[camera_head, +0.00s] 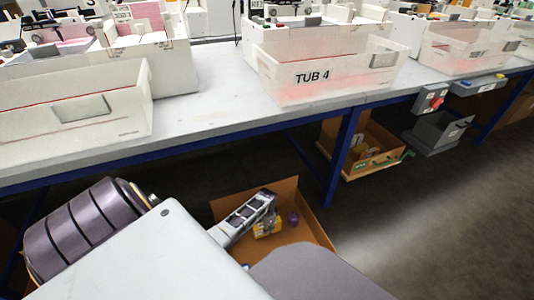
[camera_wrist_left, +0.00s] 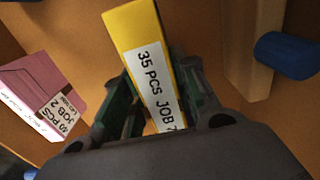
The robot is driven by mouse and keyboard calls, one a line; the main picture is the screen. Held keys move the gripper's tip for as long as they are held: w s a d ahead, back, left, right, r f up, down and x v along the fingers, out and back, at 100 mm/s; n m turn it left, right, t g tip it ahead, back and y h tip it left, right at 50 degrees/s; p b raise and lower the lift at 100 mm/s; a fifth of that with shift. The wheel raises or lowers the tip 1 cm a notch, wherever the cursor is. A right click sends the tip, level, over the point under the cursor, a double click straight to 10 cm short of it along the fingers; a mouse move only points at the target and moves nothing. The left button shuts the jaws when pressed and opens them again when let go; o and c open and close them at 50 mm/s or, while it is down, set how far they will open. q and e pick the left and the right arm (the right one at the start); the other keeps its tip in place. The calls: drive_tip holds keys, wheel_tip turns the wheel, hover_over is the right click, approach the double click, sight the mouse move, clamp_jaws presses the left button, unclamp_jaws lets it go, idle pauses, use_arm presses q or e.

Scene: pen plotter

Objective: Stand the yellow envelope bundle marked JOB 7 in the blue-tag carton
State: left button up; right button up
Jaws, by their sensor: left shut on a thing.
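The yellow envelope bundle (camera_wrist_left: 140,48) has a white label reading "35 PCS JOB 7". In the left wrist view my left gripper (camera_wrist_left: 152,105) is shut on it, with a finger on each side. In the head view the gripper (camera_head: 265,208) and the bundle (camera_head: 267,229) are inside an open brown carton (camera_head: 315,232) on the floor. I cannot tell whether the bundle touches the carton floor. A blue piece (camera_wrist_left: 287,55) shows at the right of the wrist view; I cannot tell whether it is the tag. My right gripper is not in view.
A pink bundle (camera_wrist_left: 42,95) labelled JOB 2 lies left of the yellow one. A purple item (camera_head: 293,219) is in the carton. Another carton (camera_head: 372,168) with a green tag stands under the table (camera_head: 215,125). TUB 4 (camera_head: 330,80) stands above.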

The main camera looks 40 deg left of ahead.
use_arm(q)
drive_tip(key=shift+f, duration=0.1)
drive_tip(key=shift+f+b, duration=1.2)
drive_tip(key=shift+f, duration=0.6)
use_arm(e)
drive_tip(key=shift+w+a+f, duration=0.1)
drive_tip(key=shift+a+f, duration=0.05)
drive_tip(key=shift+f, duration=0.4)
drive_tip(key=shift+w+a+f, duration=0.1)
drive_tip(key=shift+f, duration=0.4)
use_arm(q)
drive_tip(key=shift+f, duration=0.15)
drive_tip(key=o, duration=1.1)
drive_tip(key=shift+r, duration=0.2)
drive_tip(key=shift+r+p, duration=1.85)
drive_tip(key=shift+r, duration=1.2)
drive_tip(key=shift+r+p, duration=0.35)
drive_tip(key=shift+r, duration=0.4)
drive_tip(key=shift+r+p, duration=1.1)
drive_tip(key=shift+r, duration=1.1)
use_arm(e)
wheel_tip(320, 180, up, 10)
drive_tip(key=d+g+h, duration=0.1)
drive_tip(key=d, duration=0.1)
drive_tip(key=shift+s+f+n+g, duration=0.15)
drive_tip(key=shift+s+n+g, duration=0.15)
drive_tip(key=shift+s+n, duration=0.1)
